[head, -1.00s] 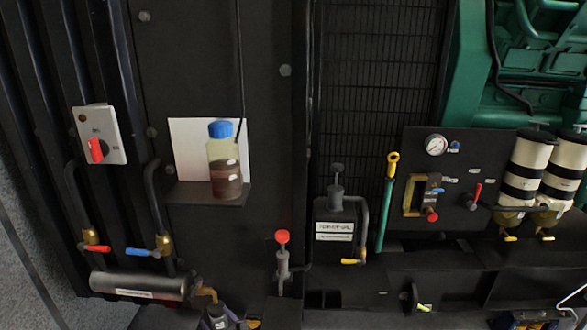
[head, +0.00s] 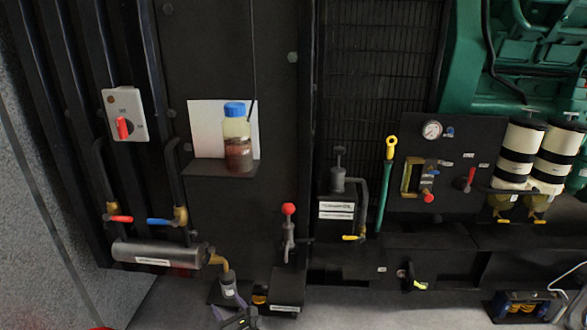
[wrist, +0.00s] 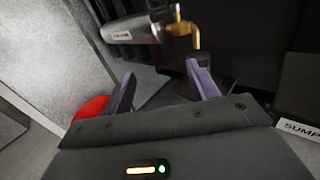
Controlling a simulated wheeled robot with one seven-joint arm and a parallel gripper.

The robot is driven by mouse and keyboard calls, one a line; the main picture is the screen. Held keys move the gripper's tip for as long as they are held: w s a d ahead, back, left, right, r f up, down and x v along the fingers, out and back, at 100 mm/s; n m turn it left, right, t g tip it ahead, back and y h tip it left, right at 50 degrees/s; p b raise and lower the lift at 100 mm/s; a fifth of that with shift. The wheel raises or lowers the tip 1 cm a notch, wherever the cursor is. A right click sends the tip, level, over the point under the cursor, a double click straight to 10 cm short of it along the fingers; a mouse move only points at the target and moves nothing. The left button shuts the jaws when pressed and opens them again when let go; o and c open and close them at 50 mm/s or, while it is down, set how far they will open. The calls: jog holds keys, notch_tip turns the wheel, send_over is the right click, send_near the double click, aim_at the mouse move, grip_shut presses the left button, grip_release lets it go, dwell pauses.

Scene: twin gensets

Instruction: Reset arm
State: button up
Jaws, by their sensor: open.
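My gripper (wrist: 164,88) shows in the wrist view with its two purple-grey fingers spread apart and nothing between them. In the head view, only a small part of what looks like my gripper (head: 238,316) shows at the bottom edge, below the grey cylinder's brass outlet. In the wrist view, the grey cylinder (wrist: 137,27) with its brass elbow (wrist: 183,28) lies beyond the fingers, apart from them. A red round thing (wrist: 90,107) is partly hidden behind the left finger.
The genset panel carries a red rotary switch (head: 123,127), red (head: 120,218) and blue (head: 160,221) valve levers, a blue-capped bottle (head: 237,138) on a shelf, and a red-knobbed pump (head: 288,222). A green engine (head: 520,60) stands right. Grey floor lies in front.

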jog(key=w+d+m+t+h+b, duration=0.1)
jog(key=w+d+m+h, duration=0.2)
jog(key=d+m, duration=0.2)
jog(key=w+d+m+h+b, duration=0.1)
jog(key=w+d+m+h, duration=0.25)
jog(key=d+m, duration=0.25)
jog(key=s+d+r+m+g+h+b, duration=0.1)
jog(key=s+d+m+g+h, duration=0.1)
jog(key=d+m, duration=0.4)
jog(key=s+d+r+m+g+h+b, duration=0.1)
jog(key=s+d+m+g+h+b, duration=0.15)
jog(key=d+m, duration=0.4)
jog(key=s+d+r+m+g+b, duration=0.1)
jog(key=s+d+r+m+g, duration=0.25)
jog(key=s+m, duration=0.4)
jog(key=s+d+r+m+g+b, duration=0.2)
jog(key=s+d+m, duration=0.25)
jog(key=s, duration=0.55)
jog(key=s+d+r+m+g+b, duration=0.1)
jog(key=s+d+r+m+g, duration=0.1)
jog(key=s+d+m, duration=0.4)
notch_tip(320, 180, up, 27)
jog(key=s+a+m+p, duration=0.1)
jog(key=s+a+p, duration=0.1)
jog(key=p, duration=2.5)
jog(key=shift+s+a+r, duration=0.15)
jog(key=shift+s+a, duration=0.05)
jog(key=shift+s, duration=0.2)
